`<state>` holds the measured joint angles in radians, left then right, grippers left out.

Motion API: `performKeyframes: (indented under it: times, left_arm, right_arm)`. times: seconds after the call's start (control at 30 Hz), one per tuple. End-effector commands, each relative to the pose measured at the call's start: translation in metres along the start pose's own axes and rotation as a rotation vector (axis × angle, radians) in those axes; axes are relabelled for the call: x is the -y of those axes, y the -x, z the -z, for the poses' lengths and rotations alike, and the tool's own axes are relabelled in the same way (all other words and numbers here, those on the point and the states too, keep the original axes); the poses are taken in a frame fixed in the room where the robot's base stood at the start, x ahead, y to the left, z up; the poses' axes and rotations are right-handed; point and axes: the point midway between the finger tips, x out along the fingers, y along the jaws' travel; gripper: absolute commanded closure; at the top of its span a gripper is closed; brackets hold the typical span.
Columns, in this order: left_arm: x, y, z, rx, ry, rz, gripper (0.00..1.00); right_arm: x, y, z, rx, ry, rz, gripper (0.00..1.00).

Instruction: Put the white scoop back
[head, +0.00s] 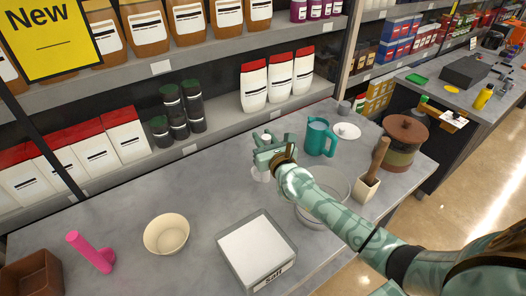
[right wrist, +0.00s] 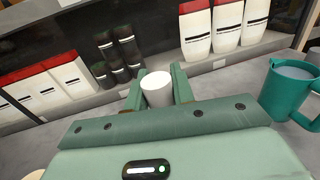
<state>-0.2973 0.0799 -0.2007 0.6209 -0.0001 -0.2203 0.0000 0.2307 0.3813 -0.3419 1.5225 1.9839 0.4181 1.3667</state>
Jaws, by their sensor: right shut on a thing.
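My right gripper (head: 265,152) is shut on a white round-topped piece, which I take to be the white scoop (right wrist: 157,88). In the right wrist view it stands between the two green fingers. In the head view a white part of it shows below the gripper, over the counter. Its lower end is mostly hidden, and I cannot tell whether it touches the counter. The grey box labelled Salt (head: 285,240), full of white stuff, stands nearer on the counter. My left gripper is not in view.
A teal mug (head: 318,137) stands just right of the gripper. A glass bowl (head: 334,182) is partly behind my arm. A wooden-handled tool in a holder (head: 366,190), a brown-lidded pot (head: 405,133), a cream bowl (head: 166,233) and a pink object (head: 90,251) share the counter. Shelves rise behind.

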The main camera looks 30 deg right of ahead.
Motion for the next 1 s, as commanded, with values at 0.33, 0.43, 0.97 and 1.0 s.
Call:
performKeyframes:
  times: [0.33, 0.43, 0.97, 1.0]
  left_arm:
    - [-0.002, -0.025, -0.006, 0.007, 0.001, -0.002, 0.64]
    - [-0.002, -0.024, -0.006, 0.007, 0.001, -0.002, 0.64]
    - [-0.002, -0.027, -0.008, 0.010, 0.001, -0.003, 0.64]
    - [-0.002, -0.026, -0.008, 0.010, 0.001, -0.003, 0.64]
  right_arm:
    - [0.001, -0.006, 0.039, -0.001, 0.000, 0.000, 1.00]
    - [0.001, -0.006, 0.037, -0.001, 0.000, 0.000, 1.00]
    - [0.001, -0.005, 0.040, -0.001, 0.000, 0.000, 0.54]
    - [0.001, -0.005, 0.039, -0.001, 0.000, 0.000, 0.54]
